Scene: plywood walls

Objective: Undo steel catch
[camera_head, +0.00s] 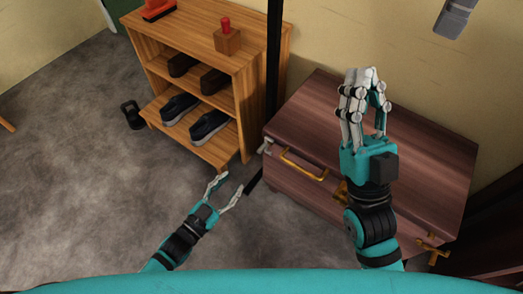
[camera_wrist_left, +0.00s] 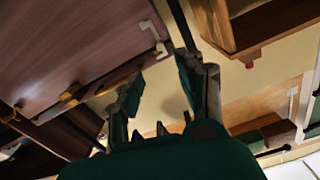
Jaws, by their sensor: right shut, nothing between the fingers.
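The steel catch (camera_head: 266,145) is a small pale grey fitting at the left front corner of a dark brown wooden chest (camera_head: 420,150). In the left wrist view the catch (camera_wrist_left: 157,38) shows as a pale bent piece on the chest's edge, beyond the fingertips. My left gripper (camera_head: 231,184) is open and empty, low over the floor, left of the chest and apart from the catch. It also shows in the left wrist view (camera_wrist_left: 160,77) with its fingers spread. My right gripper (camera_head: 366,76) is shut and empty above the chest lid.
A brass handle (camera_head: 304,166) and brass fittings, one at the right (camera_head: 433,248), are on the chest's front. A wooden shoe rack (camera_head: 240,105) with dark shoes stands left of the chest. A black kettlebell (camera_head: 132,116) is on the floor.

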